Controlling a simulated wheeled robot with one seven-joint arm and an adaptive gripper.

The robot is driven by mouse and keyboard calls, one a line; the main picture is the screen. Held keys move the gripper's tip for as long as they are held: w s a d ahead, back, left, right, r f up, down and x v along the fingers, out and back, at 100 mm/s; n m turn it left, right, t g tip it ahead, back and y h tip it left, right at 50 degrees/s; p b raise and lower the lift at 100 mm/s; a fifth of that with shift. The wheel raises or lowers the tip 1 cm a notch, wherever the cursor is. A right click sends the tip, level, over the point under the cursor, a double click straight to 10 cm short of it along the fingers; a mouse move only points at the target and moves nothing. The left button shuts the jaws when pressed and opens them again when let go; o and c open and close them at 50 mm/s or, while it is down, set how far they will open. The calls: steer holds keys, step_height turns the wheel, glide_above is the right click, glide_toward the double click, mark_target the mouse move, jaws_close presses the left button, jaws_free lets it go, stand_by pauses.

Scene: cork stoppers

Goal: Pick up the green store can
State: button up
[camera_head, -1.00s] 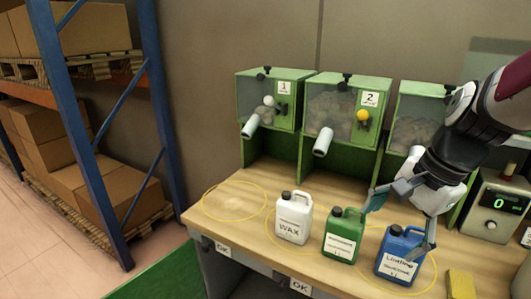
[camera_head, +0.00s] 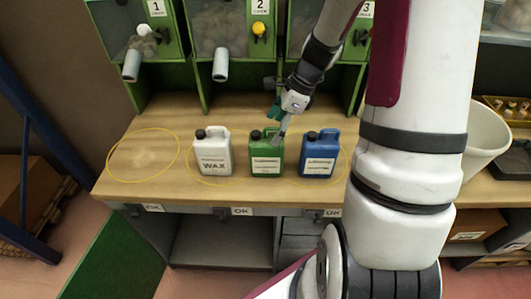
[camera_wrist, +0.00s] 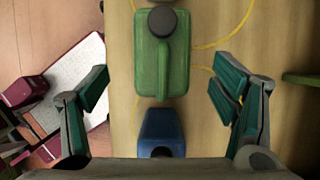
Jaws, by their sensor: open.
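The green can (camera_head: 266,160) stands upright on the wooden bench, between a white can and a blue can. It has a white label, a dark cap and a top handle. My gripper (camera_head: 277,123) is open and empty, close behind and above the green can. In the wrist view the green can (camera_wrist: 150,72) shows from above, between and beyond the two teal-padded fingers. I cannot tell whether a finger touches it.
The white WAX can (camera_head: 213,157) stands to the left and the blue can (camera_head: 319,157) close on the right. Yellow rings (camera_head: 112,171) mark the bench. Green dispensers (camera_head: 218,35) with spouts stand behind. The bench's left part is clear.

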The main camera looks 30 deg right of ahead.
mark_target(268, 137)
steer(key=shift+p+x, duration=0.5)
steer(key=shift+x, duration=2.85)
steer(key=shift+w, duration=0.15)
jaws_close()
